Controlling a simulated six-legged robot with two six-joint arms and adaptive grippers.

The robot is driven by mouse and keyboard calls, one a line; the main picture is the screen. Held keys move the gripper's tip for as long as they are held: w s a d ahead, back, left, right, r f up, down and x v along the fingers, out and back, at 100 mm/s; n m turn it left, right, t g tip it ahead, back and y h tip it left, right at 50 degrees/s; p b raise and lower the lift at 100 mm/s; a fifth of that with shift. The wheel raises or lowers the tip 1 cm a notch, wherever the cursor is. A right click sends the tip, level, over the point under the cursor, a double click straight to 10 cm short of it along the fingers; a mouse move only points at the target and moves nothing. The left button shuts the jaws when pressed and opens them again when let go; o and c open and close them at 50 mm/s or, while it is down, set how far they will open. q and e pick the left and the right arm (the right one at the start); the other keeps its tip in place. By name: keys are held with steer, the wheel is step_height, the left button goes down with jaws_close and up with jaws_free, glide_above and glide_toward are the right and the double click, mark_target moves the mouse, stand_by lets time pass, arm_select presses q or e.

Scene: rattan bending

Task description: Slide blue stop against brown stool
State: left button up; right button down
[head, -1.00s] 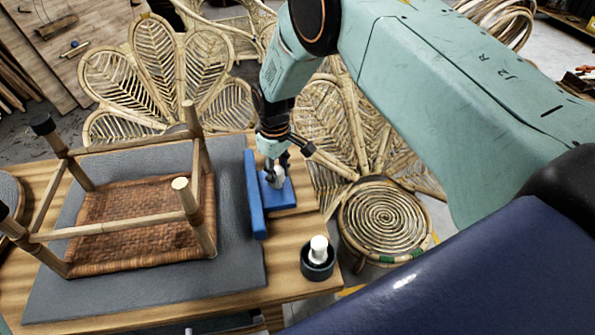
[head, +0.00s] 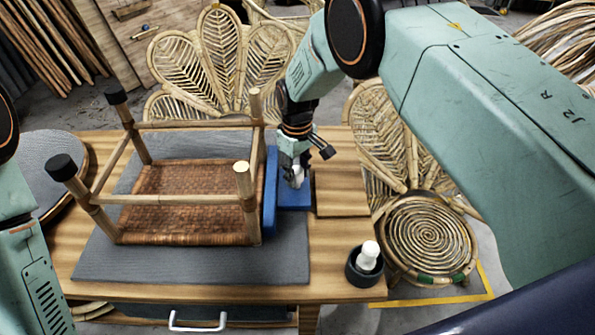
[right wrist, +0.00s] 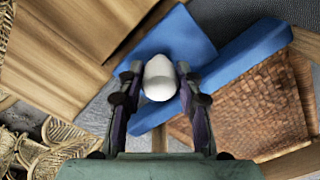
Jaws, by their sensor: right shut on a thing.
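The brown stool (head: 190,196) lies upside down on the grey mat, its woven seat down and its legs up. The blue stop (head: 270,193) has a long upright bar and a flat base with a white knob. Its bar stands along the stool's right side with no clear gap in the head view; whether they touch I cannot tell. My right gripper (head: 294,180) is shut on the stop's white knob, which shows between the fingers in the right wrist view (right wrist: 160,78). The bar (right wrist: 235,68) runs beside the woven seat (right wrist: 262,105) there. My left gripper is out of view.
The grey mat (head: 190,268) lies on a wooden table (head: 335,260). A wooden board (head: 341,190) lies right of the stop. A dark cup (head: 362,268) with a white-topped item stands at the front right corner. Rattan chairs (head: 430,235) stand beyond the table.

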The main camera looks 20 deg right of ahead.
steer(key=c, duration=1.1)
jaws_free()
steer(key=shift+w+r, duration=0.2)
steer(key=shift+w, duration=0.15)
steer(key=shift+o, duration=0.8)
steer(key=shift+f, duration=0.1)
steer(key=shift+o, duration=0.2)
steer(key=shift+s, duration=0.15)
steer(key=shift+d, duration=0.1)
step_height(320, 180, up, 12)
steer(key=shift+s, duration=0.1)
